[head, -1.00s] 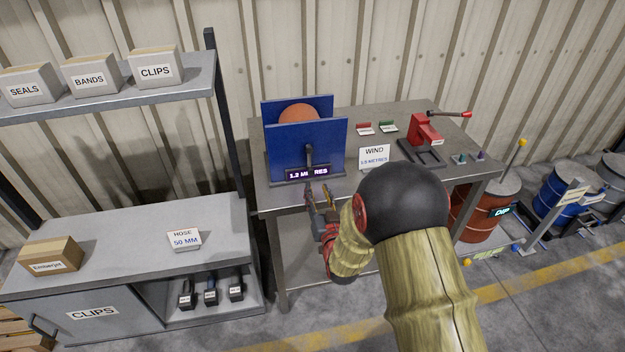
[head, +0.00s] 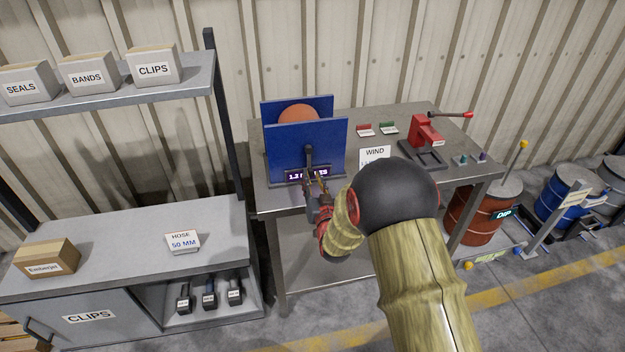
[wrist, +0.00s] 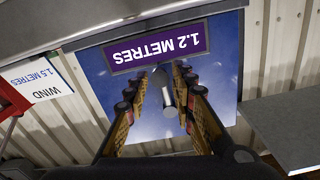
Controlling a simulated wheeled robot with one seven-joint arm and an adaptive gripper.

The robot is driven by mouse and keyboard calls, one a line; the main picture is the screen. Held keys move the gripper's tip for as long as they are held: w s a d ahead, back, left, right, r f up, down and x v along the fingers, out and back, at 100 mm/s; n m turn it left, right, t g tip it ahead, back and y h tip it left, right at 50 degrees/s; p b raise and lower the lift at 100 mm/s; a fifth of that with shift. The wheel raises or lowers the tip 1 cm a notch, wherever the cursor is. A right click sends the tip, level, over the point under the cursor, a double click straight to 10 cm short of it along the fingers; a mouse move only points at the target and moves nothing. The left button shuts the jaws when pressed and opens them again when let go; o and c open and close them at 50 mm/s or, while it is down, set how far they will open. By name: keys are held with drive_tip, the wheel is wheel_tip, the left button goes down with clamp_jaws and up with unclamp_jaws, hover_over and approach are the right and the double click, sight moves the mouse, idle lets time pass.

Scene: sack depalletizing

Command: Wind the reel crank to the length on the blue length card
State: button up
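The reel (head: 300,112) is an orange drum between blue side plates on the metal table. Its dark crank (head: 309,154) is on the front plate, with a grey handle (wrist: 166,92) pointing at the wrist camera. The purple display (head: 293,176) reads 1.2 METRES; it shows upside down in the wrist view (wrist: 157,47). The white card with blue lettering (head: 373,153) reads WIND; my arm hides its lower line in the head view. The wrist view shows 1.5 METRES on the card (wrist: 38,88). My gripper (head: 314,180) is open, its fingers either side of the handle (wrist: 163,75).
A red clamp-like device (head: 425,135) with a lever stands on the table's right. Small red (head: 365,130) and green (head: 389,128) cards lie behind the WIND card. A grey cabinet (head: 130,250) stands left of the table. Drums (head: 485,205) stand at the right.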

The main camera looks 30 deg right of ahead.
clamp_jaws()
idle(0.6)
